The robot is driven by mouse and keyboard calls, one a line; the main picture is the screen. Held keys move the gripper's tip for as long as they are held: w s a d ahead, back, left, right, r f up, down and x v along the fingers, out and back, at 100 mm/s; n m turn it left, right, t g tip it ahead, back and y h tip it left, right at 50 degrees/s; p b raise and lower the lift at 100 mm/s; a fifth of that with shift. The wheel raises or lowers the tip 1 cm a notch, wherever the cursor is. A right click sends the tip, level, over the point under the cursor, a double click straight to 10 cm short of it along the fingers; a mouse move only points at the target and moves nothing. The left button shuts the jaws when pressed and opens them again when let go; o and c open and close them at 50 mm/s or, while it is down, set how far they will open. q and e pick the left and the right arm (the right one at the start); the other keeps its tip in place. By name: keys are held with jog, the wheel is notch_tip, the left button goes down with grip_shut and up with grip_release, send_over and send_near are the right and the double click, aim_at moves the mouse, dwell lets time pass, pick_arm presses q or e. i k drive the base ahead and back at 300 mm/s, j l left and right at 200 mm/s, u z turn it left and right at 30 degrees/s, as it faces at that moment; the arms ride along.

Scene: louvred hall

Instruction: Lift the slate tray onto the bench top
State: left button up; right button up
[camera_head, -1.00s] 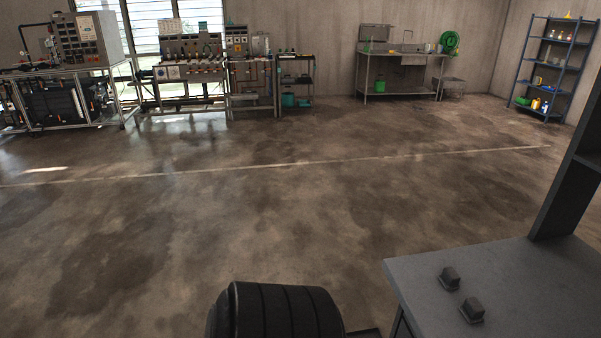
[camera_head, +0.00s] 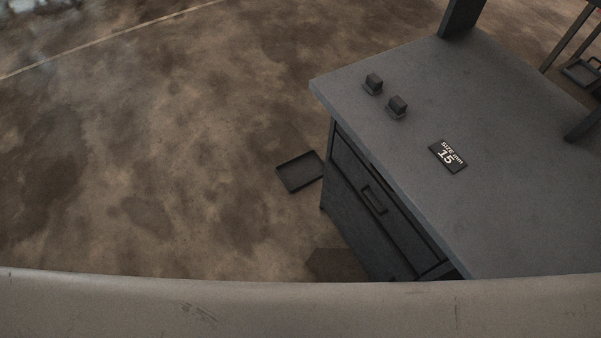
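A dark slate-coloured tray (camera_head: 301,171), shallow and rectangular, lies on the floor just left of the bench's front corner. It looks empty. The bench has a wide grey top (camera_head: 470,100) and a dark drawer front (camera_head: 373,199) with a handle below it. Neither of my grippers shows in the head view, so I cannot see whether they are open or shut.
Two small dark blocks (camera_head: 397,106) and a black plate reading "SIZE mm 15" (camera_head: 448,156) are on the bench top; much of it is bare. Dark uprights stand at its far side. Another dark tray-like item (camera_head: 580,73) shows at the right edge. Floor on the left is clear.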

aim_at(306, 169)
jog(key=z, duration=0.25)
jog(key=i+j+z, duration=0.15)
jog(key=z, duration=0.3)
jog(key=j+z, duration=0.4)
jog(key=i+j+z, duration=0.1)
jog(key=j+z, duration=0.2)
jog(key=z, duration=0.15)
